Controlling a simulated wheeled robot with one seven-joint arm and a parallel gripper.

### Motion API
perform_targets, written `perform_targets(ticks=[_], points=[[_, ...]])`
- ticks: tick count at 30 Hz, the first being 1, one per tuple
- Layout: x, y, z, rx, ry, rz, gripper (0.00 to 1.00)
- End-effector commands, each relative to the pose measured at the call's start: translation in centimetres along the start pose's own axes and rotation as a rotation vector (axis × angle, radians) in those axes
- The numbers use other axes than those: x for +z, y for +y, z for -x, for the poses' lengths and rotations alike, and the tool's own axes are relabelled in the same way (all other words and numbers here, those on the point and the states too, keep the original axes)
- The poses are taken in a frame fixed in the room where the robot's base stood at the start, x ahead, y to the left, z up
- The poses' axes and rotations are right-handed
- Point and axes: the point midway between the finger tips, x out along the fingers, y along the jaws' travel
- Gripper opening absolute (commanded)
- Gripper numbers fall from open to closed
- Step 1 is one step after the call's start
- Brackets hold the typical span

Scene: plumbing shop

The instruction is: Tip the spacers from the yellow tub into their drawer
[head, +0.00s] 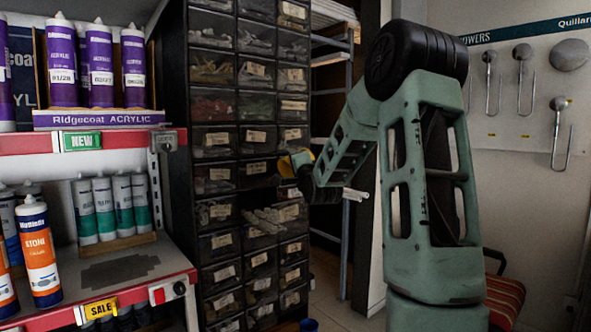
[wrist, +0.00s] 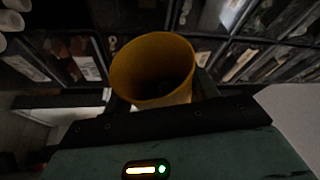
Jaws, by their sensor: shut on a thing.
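The yellow tub (wrist: 122,75) is held in my gripper (wrist: 155,103) in the wrist view. Its round mouth faces the camera and its inside is dark, so I cannot tell whether spacers are in it. In the head view only a small yellow part of the tub (head: 301,158) shows at my gripper (head: 297,170), in front of the drawer cabinet. Below it, a drawer (head: 262,232) stands pulled out, with pale, stick-like pieces (head: 268,217) in it. The tub is above this drawer and apart from it. I cannot tell whether those pieces are spacers.
The tall dark cabinet (head: 190,160) has many labelled, filled drawers. A shelf (head: 130,290) with sealant cartridges (head: 38,245) stands close on the left. A display wall with shower heads (head: 569,54) and a red striped seat (head: 503,297) are on the right.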

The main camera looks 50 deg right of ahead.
Motion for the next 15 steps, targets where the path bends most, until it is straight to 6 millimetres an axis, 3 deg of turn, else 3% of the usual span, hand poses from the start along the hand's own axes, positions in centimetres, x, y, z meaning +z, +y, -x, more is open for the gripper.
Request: perform_targets(ticks=[15], points=[[0.40,-0.20,0.17,-0.037,0.000,0.088,0.37]])
